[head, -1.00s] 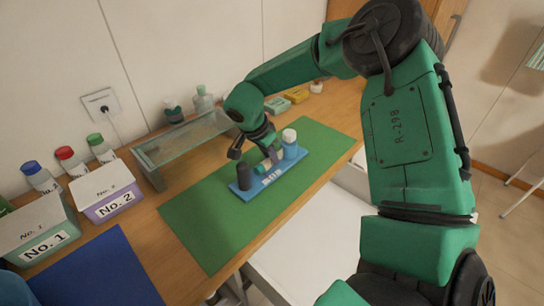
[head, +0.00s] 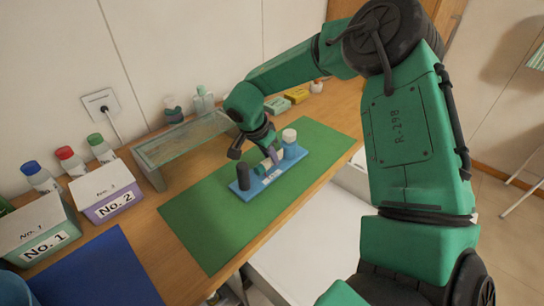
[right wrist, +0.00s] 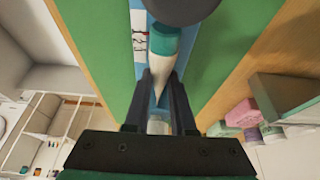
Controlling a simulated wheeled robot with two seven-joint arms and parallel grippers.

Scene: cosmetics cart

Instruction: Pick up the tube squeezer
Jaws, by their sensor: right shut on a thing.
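The white, tapered thing with a teal end (right wrist: 161,58) best fits the tube squeezer; it lies low over the blue tray in the right wrist view. In the head view its teal and white part (head: 265,167) shows beside my right gripper (head: 272,157). The right gripper points down at the tray, with its fingers (right wrist: 161,98) shut on the tapered end. I cannot tell whether the squeezer touches the tray. My left gripper is not in view.
The blue tray (head: 258,188) lies on a green mat (head: 215,232). A dark cylinder (head: 243,178) and a blue bottle with a white cap (head: 290,150) stand close on either side. A glass-topped stand (head: 187,139) is behind; labelled boxes (head: 108,200) stand left.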

